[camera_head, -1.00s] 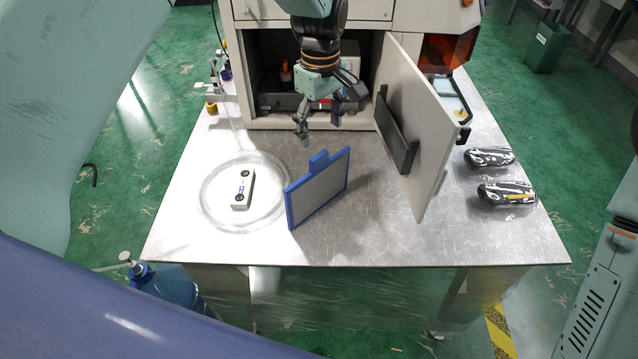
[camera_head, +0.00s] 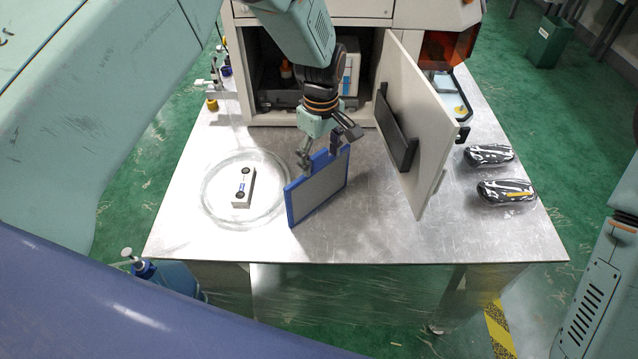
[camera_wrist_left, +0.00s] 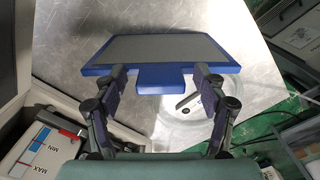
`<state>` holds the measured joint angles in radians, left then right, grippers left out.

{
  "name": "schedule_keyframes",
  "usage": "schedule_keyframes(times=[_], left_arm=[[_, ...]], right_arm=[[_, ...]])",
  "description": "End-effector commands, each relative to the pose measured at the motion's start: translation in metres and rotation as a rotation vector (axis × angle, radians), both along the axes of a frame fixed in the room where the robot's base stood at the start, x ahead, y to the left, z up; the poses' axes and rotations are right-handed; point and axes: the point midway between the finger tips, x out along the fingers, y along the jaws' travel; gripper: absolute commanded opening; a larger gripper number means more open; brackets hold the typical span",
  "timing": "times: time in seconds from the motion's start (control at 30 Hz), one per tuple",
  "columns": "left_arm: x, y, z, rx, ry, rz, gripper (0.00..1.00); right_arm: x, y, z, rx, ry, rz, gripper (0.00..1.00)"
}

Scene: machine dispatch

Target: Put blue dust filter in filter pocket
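The blue dust filter (camera_head: 318,190) is a grey panel in a blue frame, standing tilted on the metal table. Its blue tab shows in the left wrist view (camera_wrist_left: 164,78). My left gripper (camera_head: 320,153) is open at the filter's top edge. In the left wrist view my left gripper (camera_wrist_left: 159,82) has one finger on each side of the tab, with gaps between. A black holder (camera_head: 394,131) on the inner face of the open cabinet door looks like the filter pocket. My right gripper is not in view.
The open door (camera_head: 428,130) stands out over the table, right of the filter. Two black-and-white patterned objects (camera_head: 489,155) (camera_head: 506,190) lie at right. The table's front middle is clear.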

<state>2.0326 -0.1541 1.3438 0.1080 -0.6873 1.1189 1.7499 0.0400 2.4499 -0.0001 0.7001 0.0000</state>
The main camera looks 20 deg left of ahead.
Motion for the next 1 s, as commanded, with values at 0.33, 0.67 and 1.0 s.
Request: schedule_keyframes(times=[0.33,0.67,1.0], left_arm=[[0.0002,0.0001,0.0002,0.000,0.000,0.000,0.39],[-0.0001,0.0000,-0.0005,0.000,0.000,0.000,0.11],[-0.0006,0.0001,-0.0007,0.000,0.002,0.000,0.00]], right_arm=[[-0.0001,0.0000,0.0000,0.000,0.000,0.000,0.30],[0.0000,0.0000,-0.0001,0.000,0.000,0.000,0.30],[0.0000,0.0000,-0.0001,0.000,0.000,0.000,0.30]])
